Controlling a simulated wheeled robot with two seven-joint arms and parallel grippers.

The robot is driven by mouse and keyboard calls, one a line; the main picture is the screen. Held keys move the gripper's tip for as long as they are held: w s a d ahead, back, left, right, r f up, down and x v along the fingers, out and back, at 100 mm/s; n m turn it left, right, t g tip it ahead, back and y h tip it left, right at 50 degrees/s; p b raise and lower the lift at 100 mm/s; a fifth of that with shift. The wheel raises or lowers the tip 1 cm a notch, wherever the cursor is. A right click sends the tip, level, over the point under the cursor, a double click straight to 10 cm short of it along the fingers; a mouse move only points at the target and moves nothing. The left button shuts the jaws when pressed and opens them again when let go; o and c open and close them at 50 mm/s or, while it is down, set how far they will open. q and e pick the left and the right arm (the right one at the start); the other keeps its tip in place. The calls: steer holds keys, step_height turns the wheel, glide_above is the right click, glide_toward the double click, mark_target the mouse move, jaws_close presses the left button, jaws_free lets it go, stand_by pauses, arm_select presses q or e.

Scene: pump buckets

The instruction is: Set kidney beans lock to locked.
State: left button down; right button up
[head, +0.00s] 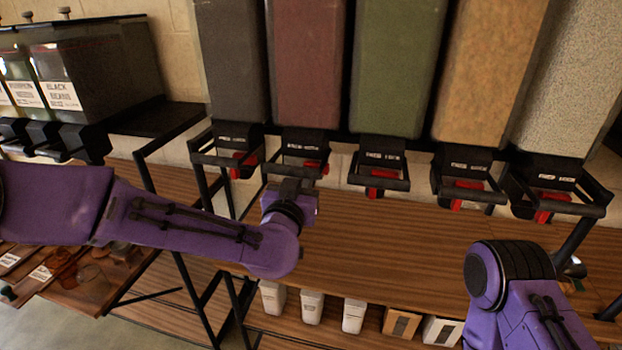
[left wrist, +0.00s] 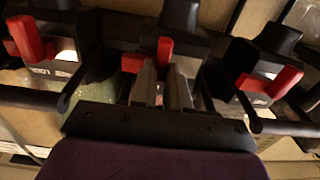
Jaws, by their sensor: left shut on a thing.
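The dark red column (head: 307,60), second from the left, looks like the kidney beans bin; its label is too small to read. Its black dispenser head (head: 305,145) carries a red lock lever (head: 312,167). My left gripper (head: 296,187) is up against the front of this dispenser, and its fingers are mostly hidden there in the head view. In the left wrist view, the fingers (left wrist: 164,78) are shut on the red lock lever (left wrist: 165,48), which shows partly between and beside them. My right arm is at the lower right of the head view; its gripper does not show.
Neighbouring dispensers with red levers stand close on both sides, at left (head: 243,165) and right (head: 382,182), with black bars in front. A wooden shelf (head: 385,255) lies below, mostly clear. Several white containers (head: 312,307) stand under it. Another bin row (head: 85,85) is far left.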

arm_select(q)
steer(key=c, duration=1.1)
jaws_free()
steer(key=shift+s+d, duration=0.1)
steer(key=shift+d, duration=0.2)
steer(key=b+v, duration=0.3)
steer(key=v, duration=0.7)
steer(key=shift+s, duration=0.25)
